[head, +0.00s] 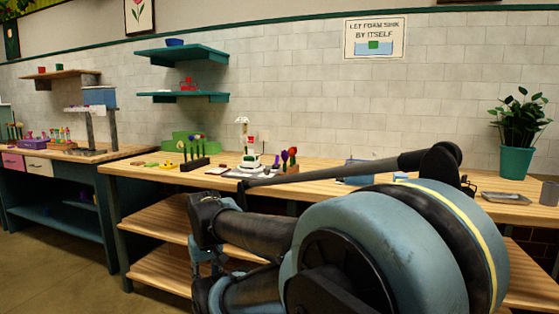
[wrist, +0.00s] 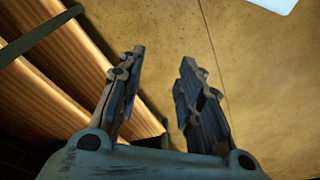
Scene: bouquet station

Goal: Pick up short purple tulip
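Small flowers stand upright in a dark holder (head: 193,164) on the middle workbench in the head view. Another purple bloom (head: 284,156) stands beside red and orange ones, right of the white stand. My gripper (wrist: 158,65) is open and empty in the wrist view, with the floor between and beyond its fingers. It is below the bench top, near the lower shelves, apart from the flowers. In the head view my arm hides part of the bench.
The wooden workbench (head: 140,169) has lower shelves (head: 160,218). A white stand (head: 249,162), a green box (head: 180,141) and small yellow pieces (head: 168,164) are on it. A potted plant (head: 516,160) and a grey tray (head: 505,198) are at the right. Teal shelves (head: 190,97) hang above.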

